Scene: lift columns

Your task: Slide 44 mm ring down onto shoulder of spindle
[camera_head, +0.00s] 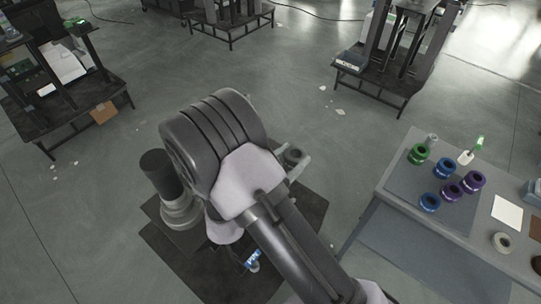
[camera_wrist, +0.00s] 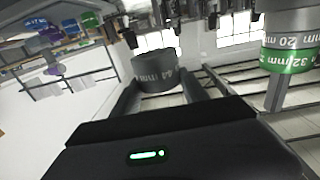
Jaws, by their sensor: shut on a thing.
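The dark grey ring (camera_wrist: 157,70), marked 44 mm, is between the two fingers of my gripper (camera_wrist: 160,88) in the wrist view. My gripper is shut on it, and its marking appears upside down. A thin grey post (camera_wrist: 275,96), which looks like the spindle, stands at the right edge of the wrist view. It carries a green ring (camera_wrist: 288,60) marked 32 mm and a grey ring (camera_wrist: 292,40) marked 20 mm. The held ring is beside the post, apart from it. The shoulder cannot be made out. In the head view my arm covers much of the middle.
In the head view a grey table (camera_head: 392,212) stands at the right, holding green (camera_head: 418,154), blue (camera_head: 430,202) and purple (camera_head: 473,182) rings and a white card (camera_head: 507,213). Dark racks (camera_head: 385,62) stand farther back. Open floor (camera_head: 300,85) lies between them.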

